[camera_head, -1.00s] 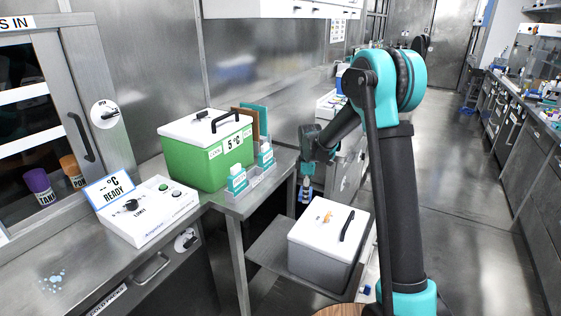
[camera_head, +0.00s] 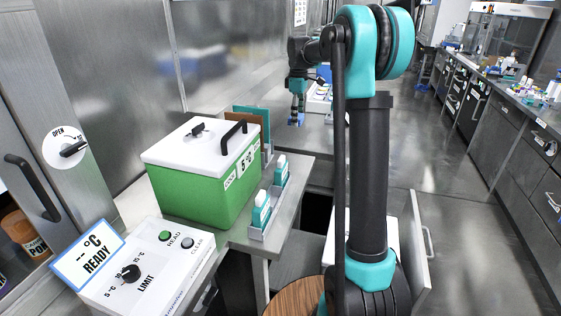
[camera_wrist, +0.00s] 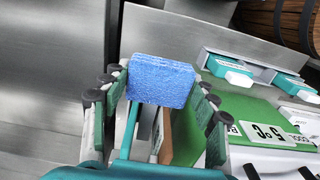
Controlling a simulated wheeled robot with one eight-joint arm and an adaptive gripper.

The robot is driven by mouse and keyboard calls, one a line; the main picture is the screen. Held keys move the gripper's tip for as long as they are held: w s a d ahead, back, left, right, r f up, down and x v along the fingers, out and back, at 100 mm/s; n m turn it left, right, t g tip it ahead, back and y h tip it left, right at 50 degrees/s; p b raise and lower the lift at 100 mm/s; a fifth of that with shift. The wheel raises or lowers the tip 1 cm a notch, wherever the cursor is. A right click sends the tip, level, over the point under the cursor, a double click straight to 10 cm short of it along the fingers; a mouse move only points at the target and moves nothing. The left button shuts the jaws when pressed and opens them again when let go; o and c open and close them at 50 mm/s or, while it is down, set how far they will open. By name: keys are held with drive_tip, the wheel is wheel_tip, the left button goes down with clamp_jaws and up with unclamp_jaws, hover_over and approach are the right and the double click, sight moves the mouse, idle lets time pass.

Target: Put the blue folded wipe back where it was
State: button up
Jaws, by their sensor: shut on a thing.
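The blue folded wipe (camera_wrist: 161,80) is a flat, textured blue block held between the fingers of my gripper (camera_wrist: 160,92) in the wrist view. In the head view my gripper (camera_head: 297,104) hangs downward past the green cooler, near the back counter. The wipe shows there as a small blue patch (camera_head: 296,119) at its fingertips. I cannot tell whether the wipe touches the surface below it.
A green cooler with a white lid (camera_head: 205,180) stands on the side counter, with a rack (camera_head: 268,215) of teal-and-white boxes beside it. A white control box (camera_head: 150,265) stands in front. The steel counter (camera_head: 318,150) behind has clear room.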

sight(295, 165)
drive_tip(key=shift+w, duration=0.2)
wheel_tip(295, 165, down, 19)
drive_tip(key=shift+a+f, duration=0.1)
drive_tip(key=shift+f, duration=0.1)
idle(0.4)
drive_tip(key=o, duration=1.2)
drive_tip(key=shift+f, duration=0.15)
wheel_tip(295, 165, up, 12)
drive_tip(key=s+d+f+m+t, duration=0.1)
drive_tip(key=s+f+m, duration=0.3)
drive_tip(key=s, duration=0.8)
drive_tip(key=s+d+f+m+t, duration=0.1)
drive_tip(key=s+f+m, duration=0.3)
drive_tip(key=s, duration=0.8)
drive_tip(key=s+d+f+m+t, duration=0.1)
drive_tip(key=s+f+m, duration=0.3)
drive_tip(key=s, duration=0.9)
drive_tip(key=shift+d+m+t, duration=0.35)
drive_tip(key=shift+m+t, duration=0.25)
drive_tip(key=shift+m, duration=0.2)
